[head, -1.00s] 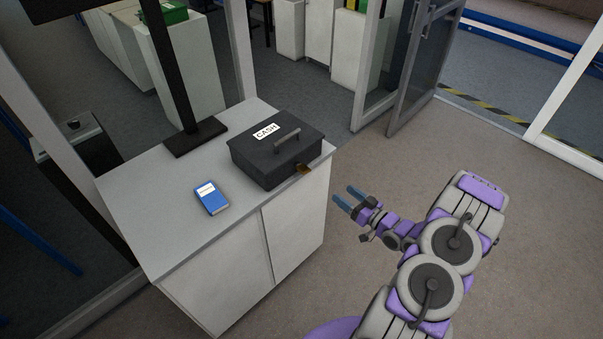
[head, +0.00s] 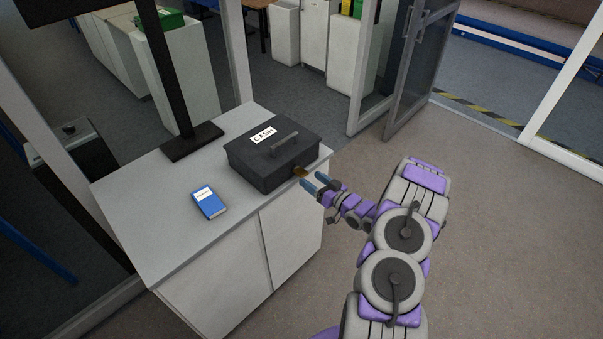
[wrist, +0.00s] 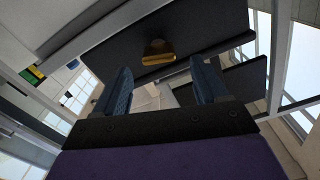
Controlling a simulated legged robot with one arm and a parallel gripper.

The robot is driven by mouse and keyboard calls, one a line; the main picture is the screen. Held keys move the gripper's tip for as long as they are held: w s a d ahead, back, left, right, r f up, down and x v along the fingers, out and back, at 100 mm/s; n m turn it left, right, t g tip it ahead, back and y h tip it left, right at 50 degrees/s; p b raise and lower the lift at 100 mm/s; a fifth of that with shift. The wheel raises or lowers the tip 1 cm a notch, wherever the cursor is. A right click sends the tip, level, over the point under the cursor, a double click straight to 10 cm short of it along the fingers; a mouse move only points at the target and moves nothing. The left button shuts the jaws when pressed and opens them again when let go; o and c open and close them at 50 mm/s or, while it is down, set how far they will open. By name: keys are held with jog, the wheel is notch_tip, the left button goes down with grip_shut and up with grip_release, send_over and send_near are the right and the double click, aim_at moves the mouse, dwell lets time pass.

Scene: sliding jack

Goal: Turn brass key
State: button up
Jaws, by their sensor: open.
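The brass key (head: 300,171) sticks out of the front right side of the black cash box (head: 262,176). In the wrist view the brass key (wrist: 158,53) shows on the dark face of the box, ahead of and between my fingers. My gripper (head: 315,185) is open, with its blue fingertips just short of the key in the head view. In the wrist view my gripper (wrist: 160,88) has its two fingers wide apart with nothing between them. I cannot tell whether a fingertip touches the key.
The box stands on a white cabinet (head: 150,232) near its right edge. A blue book (head: 209,203) lies on the top to its left, and a black stand (head: 192,141) is behind. A glass door (head: 420,70) stands open at the back. Floor to the right is clear.

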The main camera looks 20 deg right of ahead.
aim_at(306, 175)
jog(key=shift+b+x, duration=0.4)
jog(key=shift+x, duration=2.75)
jog(key=shift+d, duration=0.2)
jog(key=c, duration=1)
jog(key=shift+n+p, duration=1)
jog(key=shift+n, duration=0.7)
jog(key=o, duration=1)
jog(key=shift+s, duration=0.1)
jog(key=p+v, duration=0.1)
jog(key=v, duration=1.6)
